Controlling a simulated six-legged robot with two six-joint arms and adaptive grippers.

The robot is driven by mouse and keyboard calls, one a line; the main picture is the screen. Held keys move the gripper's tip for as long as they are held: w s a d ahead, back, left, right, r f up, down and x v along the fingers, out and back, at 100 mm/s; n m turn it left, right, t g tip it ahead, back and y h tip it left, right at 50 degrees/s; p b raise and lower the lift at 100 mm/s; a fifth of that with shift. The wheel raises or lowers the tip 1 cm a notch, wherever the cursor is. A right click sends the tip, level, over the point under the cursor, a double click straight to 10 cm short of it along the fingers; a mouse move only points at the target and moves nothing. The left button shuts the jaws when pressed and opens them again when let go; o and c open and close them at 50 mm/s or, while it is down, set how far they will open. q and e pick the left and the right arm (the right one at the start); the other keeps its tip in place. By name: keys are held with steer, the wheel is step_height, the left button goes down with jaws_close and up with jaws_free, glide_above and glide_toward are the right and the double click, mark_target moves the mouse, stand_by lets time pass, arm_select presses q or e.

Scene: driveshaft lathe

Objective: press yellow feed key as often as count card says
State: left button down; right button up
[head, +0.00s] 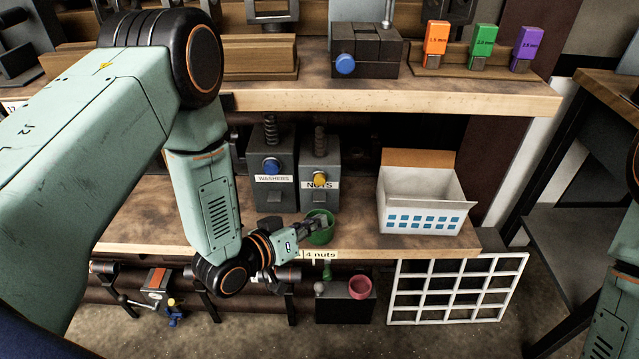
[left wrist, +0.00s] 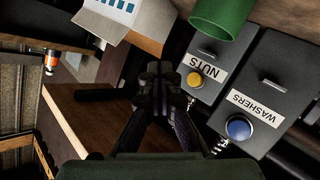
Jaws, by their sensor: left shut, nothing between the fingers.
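The yellow key (head: 320,179) sits on the front of the grey box labelled NUTS (head: 320,150). It also shows in the left wrist view (left wrist: 194,79). The count card (head: 321,254) on the lower shelf edge reads "4 nuts"; text to its left is partly hidden by my arm. A green cup (head: 320,236) stands below the NUTS box. My left gripper (head: 322,221) is shut and empty, in front of the cup in the head view and below the yellow key. In the left wrist view its fingers (left wrist: 160,72) are apart from the key. My right gripper is out of view.
A grey WASHERS box (head: 284,143) with a blue button (head: 271,167) stands left of the NUTS box. An open carton (head: 423,200) is to the right. The upper shelf (head: 400,96) overhangs.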

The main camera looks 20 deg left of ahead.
arm_select(q)
steer(key=b, duration=0.2)
glide_toward(324, 184)
steer(key=shift+w+d+f, duration=0.35)
steer(key=shift+w+d, duration=0.25)
steer(key=shift+w, duration=0.05)
steer(key=shift+w+d+f, duration=0.35)
steer(key=shift+w+d, duration=0.25)
steer(key=shift+w, duration=0.1)
steer(key=shift+w+d+f, duration=0.3)
steer(key=shift+w+d, duration=0.3)
steer(key=shift+w, duration=0.05)
steer(key=shift+w, duration=0.1)
steer(key=shift+w+a, duration=0.1)
steer(key=shift+w, duration=0.2)
steer(key=shift+w+a+b, duration=0.2)
steer(key=shift+w+b, duration=0.2)
steer(key=shift+w, duration=0.25)
stand_by(0.7)
steer(key=shift+s, duration=0.15)
steer(key=shift+s+d+p, duration=0.3)
steer(key=shift+s+p, duration=0.2)
steer(key=shift+s, duration=0.4)
